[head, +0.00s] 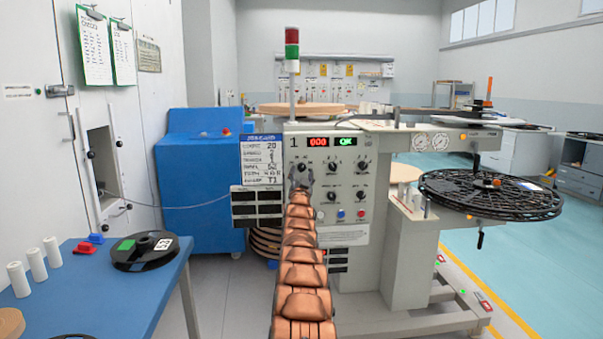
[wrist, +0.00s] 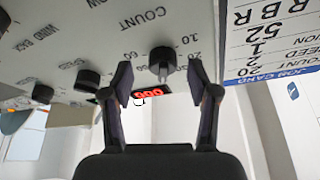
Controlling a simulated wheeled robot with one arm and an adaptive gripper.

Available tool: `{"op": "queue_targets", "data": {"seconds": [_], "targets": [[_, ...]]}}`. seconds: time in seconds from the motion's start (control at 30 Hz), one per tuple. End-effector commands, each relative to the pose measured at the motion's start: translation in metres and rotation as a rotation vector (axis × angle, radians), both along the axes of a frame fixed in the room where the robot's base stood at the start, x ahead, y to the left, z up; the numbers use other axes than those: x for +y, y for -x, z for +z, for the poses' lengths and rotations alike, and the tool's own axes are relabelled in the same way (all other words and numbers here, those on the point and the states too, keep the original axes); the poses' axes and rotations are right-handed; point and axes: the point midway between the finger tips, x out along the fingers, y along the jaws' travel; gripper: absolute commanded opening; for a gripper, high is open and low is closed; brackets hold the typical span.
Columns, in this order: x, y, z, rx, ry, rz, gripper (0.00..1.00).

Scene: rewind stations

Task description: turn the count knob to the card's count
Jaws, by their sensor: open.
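The black count knob (wrist: 163,60) sits on the grey panel under the upside-down word COUNT in the wrist view. Numbers 10, 20 and 60 are readable around it. A pale mark shows on its lower side; I cannot tell its exact setting. My gripper (wrist: 160,78) is open, with one finger on each side of the knob and visible gaps between. The job card (wrist: 268,45) at the right reads 20 on its count line. In the head view the card (head: 262,160) is left of the panel, and my gripper (head: 300,182) is just below the knob (head: 302,167).
The red display (head: 318,142) reads 000, beside a green OK display (head: 346,142). Other knobs (head: 332,168) and several buttons are close on the panel's right. A black reel (head: 490,194) is at the right. A blue table (head: 95,290) with a spool stands at left.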

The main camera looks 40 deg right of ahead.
Motion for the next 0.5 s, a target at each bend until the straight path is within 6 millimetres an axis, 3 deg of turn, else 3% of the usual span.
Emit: {"op": "queue_targets", "data": {"seconds": [0.5], "targets": [[-0.0085,-0.01,0.0073,-0.004,0.002,0.004,0.6]]}}
